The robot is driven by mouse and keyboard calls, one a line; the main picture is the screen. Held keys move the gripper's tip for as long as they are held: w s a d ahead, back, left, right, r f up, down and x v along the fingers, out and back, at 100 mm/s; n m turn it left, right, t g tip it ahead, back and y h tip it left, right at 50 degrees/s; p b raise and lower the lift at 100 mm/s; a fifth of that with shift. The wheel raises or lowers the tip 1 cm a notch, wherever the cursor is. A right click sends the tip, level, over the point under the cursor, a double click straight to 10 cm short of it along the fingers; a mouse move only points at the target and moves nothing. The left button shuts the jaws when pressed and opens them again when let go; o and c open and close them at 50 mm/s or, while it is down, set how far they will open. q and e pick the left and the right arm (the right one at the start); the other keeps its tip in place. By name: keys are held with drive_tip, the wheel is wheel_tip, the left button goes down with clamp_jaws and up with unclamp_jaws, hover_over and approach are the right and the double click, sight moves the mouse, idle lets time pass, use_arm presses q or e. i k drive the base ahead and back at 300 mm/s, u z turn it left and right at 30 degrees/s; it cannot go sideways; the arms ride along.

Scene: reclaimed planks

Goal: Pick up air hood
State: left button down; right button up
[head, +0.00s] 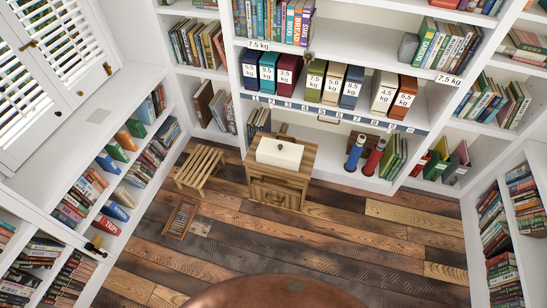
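I cannot surely pick out an air hood in the head view. A rounded, copper-brown surface (285,291) fills the bottom centre edge, cut off by the frame; I cannot tell what it is or whether it is part of me. A white box-like thing (279,153) sits on top of a small wooden cabinet (278,192) on the floor near the back shelves. Neither of my grippers is in view.
White bookshelves with several books line the left, back and right. Numbered, weight-marked binders (312,80) stand on a back shelf. A slatted wooden stool (199,167) and a small wooden crate (180,217) are on the floor. The plank floor (370,235) is mostly clear.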

sight(279, 153)
drive_tip(key=u, duration=0.65)
drive_tip(key=i, duration=1.25)
drive_tip(key=z, duration=0.25)
